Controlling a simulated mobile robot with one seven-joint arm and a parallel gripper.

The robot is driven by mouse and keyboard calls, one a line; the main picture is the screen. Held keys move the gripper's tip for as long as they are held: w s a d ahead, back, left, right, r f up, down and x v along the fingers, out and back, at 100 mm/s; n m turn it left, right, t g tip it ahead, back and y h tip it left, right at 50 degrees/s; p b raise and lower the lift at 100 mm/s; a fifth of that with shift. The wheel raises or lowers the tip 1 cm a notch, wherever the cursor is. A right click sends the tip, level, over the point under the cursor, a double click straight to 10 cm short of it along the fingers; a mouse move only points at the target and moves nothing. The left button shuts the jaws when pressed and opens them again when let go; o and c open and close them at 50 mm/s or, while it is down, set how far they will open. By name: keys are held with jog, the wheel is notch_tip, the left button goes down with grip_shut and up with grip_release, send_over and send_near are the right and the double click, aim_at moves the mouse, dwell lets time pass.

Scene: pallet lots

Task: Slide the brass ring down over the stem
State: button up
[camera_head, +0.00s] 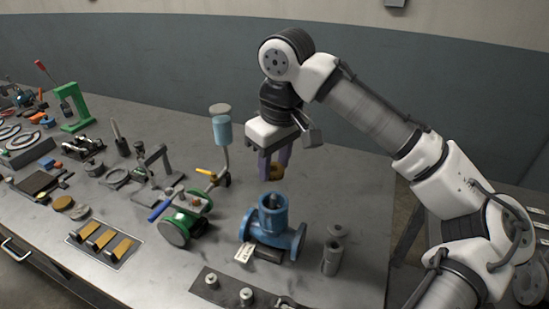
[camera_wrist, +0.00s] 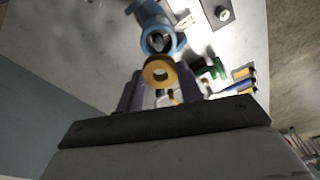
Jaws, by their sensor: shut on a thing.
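My gripper (camera_head: 274,172) points down above the bench and is shut on the brass ring (camera_head: 275,172). In the wrist view the brass ring (camera_wrist: 159,72) sits between the two fingertips, with its hole open to view. Below it stands a blue valve body (camera_head: 272,232) with a flanged foot and an upright round neck; a dark stem (camera_head: 271,202) shows inside the neck. The ring is above the neck and apart from it. In the wrist view the blue valve body (camera_wrist: 158,30) lies just beyond the ring.
A green valve with a blue handle (camera_head: 186,217) stands left of the blue valve. A dark plate with knobs (camera_head: 240,293) lies in front. A tray of brass pieces (camera_head: 103,243) is at the left front.

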aim_at(274, 194)
jog(key=shift+f+b, duration=1.05)
jog(key=shift+f, duration=1.25)
jog(key=shift+p, duration=0.8)
jog(key=shift+f+b, duration=0.75)
jog(key=shift+f, duration=0.6)
jog(key=o, duration=1.5)
jog(key=shift+r, duration=0.1)
notch_tip(274, 194, up, 7)
jog(key=p, duration=0.7)
jog(key=shift+p, duration=0.3)
